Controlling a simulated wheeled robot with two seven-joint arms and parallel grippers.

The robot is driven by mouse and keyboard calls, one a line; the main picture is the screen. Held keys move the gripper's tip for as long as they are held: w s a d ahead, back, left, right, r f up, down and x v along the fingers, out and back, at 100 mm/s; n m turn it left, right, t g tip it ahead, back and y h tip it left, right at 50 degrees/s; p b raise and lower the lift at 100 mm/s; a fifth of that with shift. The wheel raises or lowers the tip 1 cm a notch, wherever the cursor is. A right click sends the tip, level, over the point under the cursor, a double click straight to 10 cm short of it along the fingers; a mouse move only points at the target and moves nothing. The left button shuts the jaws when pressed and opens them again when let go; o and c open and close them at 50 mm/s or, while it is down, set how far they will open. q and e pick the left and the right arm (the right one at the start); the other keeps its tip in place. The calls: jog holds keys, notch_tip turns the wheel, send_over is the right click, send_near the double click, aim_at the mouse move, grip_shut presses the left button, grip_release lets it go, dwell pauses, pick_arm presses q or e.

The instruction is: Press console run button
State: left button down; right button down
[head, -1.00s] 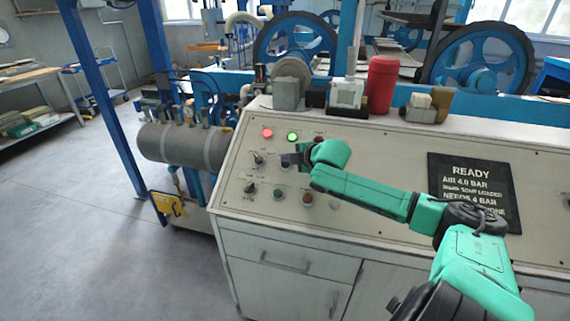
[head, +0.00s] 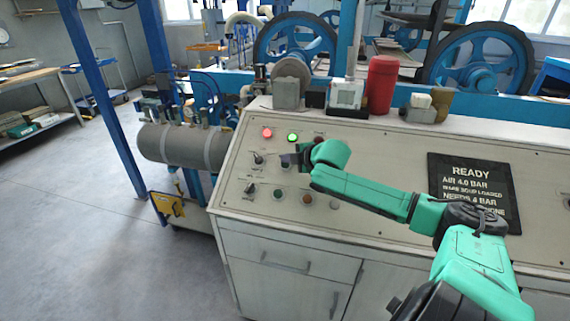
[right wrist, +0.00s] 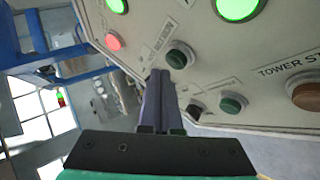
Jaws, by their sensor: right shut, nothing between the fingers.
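The sloped grey console (head: 390,160) carries lamps, knobs and push buttons at its left end. My right gripper (head: 285,160) is over this group, its fingers closed and empty. In the right wrist view the shut fingertips (right wrist: 160,73) are beside a dark green button (right wrist: 179,57); I cannot tell whether they touch it. A second dark green button (right wrist: 233,103) and a black one (right wrist: 195,107) are nearby. The labels are too blurred to say which button is run. A red lamp (head: 267,133) and a green lamp (head: 292,137) are lit. My left gripper is not in view.
A black sign reading READY (head: 474,172) lies on the console to the right. A red cylinder (head: 380,85) and a small gauge box (head: 346,94) stand on its back ledge. Two knobs (head: 258,158) and a brown button (head: 307,198) are near my gripper.

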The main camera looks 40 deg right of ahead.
jog(key=shift+f, duration=0.15)
dwell(0.3)
jog(key=shift+w+d+f, duration=0.15)
jog(key=shift+f, duration=0.05)
jog(key=shift+w+d+f, duration=0.1)
jog(key=shift+d+f, duration=0.1)
jog(key=shift+f, duration=0.25)
dwell(0.6)
jog(key=shift+s+a+r+p, duration=0.15)
jog(key=shift+r+p, duration=0.25)
jog(key=shift+p, duration=0.15)
jog(key=shift+s+a+r+p, duration=0.1)
jog(key=shift+a+r+p, duration=0.05)
jog(key=shift+r+p, duration=0.3)
jog(key=shift+f, duration=0.1)
